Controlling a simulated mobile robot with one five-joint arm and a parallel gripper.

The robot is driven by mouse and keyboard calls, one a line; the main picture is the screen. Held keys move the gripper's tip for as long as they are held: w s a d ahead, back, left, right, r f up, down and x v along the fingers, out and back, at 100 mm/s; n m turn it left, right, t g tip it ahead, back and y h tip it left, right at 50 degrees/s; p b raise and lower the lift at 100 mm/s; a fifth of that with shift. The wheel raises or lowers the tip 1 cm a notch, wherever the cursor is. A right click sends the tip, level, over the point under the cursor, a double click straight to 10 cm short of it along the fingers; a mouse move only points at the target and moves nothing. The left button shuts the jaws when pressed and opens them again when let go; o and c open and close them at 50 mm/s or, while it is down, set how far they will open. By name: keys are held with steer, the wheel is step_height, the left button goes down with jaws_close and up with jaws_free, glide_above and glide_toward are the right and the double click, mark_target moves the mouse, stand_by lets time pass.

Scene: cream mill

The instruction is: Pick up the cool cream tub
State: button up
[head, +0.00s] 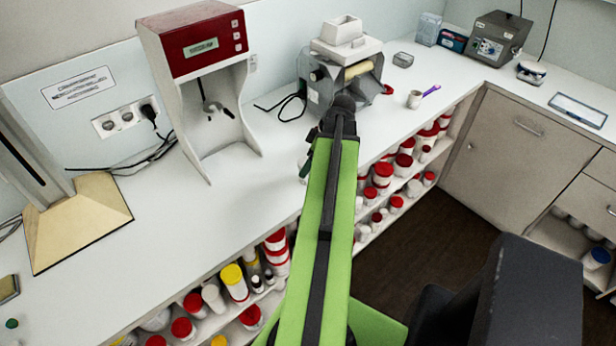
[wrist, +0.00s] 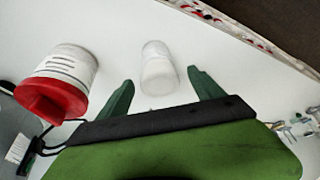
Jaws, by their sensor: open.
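A small white tub (wrist: 157,62) with a cloudy, see-through look is on the white counter in the wrist view, in front of my gripper. It may be the cool cream tub; I can read no label on it. My gripper (wrist: 161,80) is open, with its two green fingers apart. The tub lies beyond and between the fingertips, and nothing is held.
Shelves below hold several jars.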

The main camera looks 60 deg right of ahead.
steer(key=shift+x, duration=0.85)
steer(key=shift+r, duration=0.15)
steer(key=c, duration=1.5)
steer(key=shift+r, duration=0.1)
